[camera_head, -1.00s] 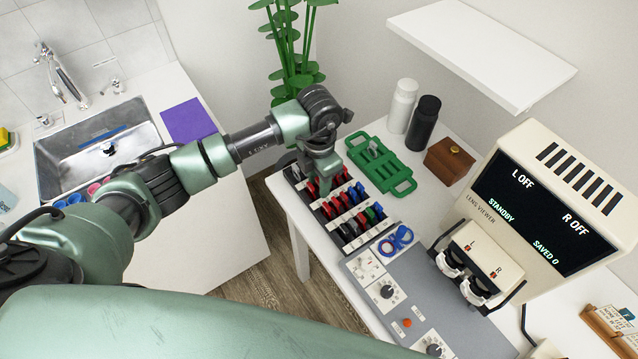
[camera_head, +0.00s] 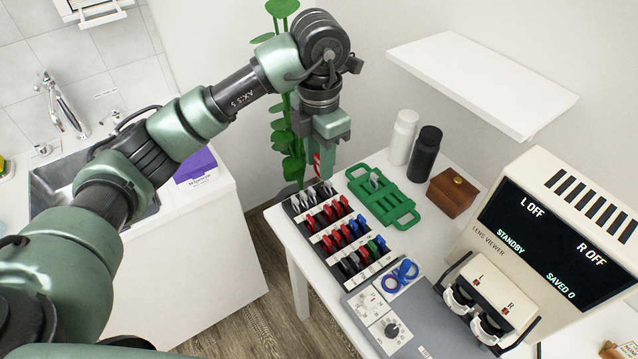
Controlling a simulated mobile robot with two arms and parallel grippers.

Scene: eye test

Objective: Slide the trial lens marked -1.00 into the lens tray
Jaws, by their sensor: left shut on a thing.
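My left gripper (camera_head: 322,160) points down above the far end of the lens rack (camera_head: 309,233), shut on a red-rimmed trial lens (camera_head: 316,165). The held lens is mostly hidden by the fingers and its marking cannot be read. The rack holds rows of trial lenses with red, dark, blue and green parts; their labels are too small to read. The green lens tray (camera_head: 398,206), with a handle at each end, lies on the table right of the rack. One pale lens (camera_head: 374,181) stands in it. My right gripper is not in view.
Blue trial frames (camera_head: 400,274) lie near the rack on a grey panel with dials. A white bottle (camera_head: 402,137), a black bottle (camera_head: 425,152) and a brown box (camera_head: 453,192) stand behind the tray. The lens viewer (camera_head: 550,230) stands right; a white shelf (camera_head: 482,84) hangs above.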

